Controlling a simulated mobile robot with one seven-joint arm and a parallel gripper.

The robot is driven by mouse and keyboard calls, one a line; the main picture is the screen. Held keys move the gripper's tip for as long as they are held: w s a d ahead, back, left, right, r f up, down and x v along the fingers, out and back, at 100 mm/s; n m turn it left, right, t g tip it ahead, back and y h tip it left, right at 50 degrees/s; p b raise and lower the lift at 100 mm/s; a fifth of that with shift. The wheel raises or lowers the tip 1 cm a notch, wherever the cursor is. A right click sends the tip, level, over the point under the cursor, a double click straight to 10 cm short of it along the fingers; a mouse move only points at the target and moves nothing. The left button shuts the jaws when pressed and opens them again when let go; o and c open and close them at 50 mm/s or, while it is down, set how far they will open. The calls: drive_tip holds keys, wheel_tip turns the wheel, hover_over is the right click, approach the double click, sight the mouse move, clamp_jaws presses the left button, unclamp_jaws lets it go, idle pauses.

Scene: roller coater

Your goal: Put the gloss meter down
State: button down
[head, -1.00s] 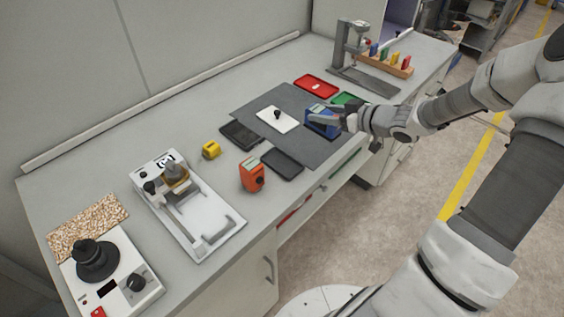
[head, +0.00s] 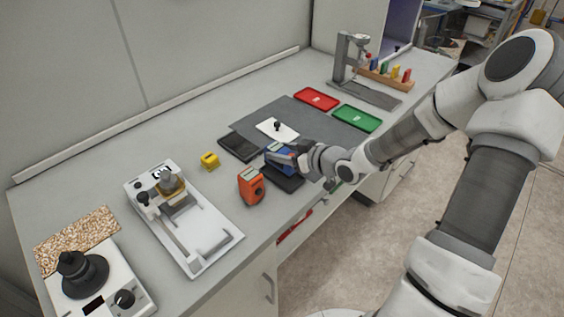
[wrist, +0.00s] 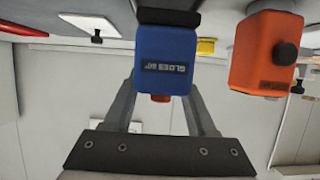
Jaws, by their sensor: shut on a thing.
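The blue gloss meter (head: 279,156) is in my gripper (head: 290,156), over the small black tray (head: 290,186) at the bench's front edge. In the wrist view the meter (wrist: 163,55), with its "GLOSS 60°" label and a red button, sits between the two fingers of my gripper (wrist: 164,82). A dark surface lies right against its far end. I cannot tell whether the meter touches the tray or hangs just above it. My gripper hides part of the tray in the head view.
An orange instrument (head: 251,186) stands close to the left of the meter; it also shows in the wrist view (wrist: 265,52). Another black tray (head: 240,146), a yellow block (head: 209,160) and a white plate (head: 277,130) lie behind. The grey mat (head: 325,135) has free room.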

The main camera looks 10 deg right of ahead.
drive_tip(key=shift+f, duration=1.6)
drive_tip(key=shift+f+b, duration=0.15)
drive_tip(key=shift+b, duration=0.15)
drive_tip(key=shift+c, duration=1)
unclamp_jaws()
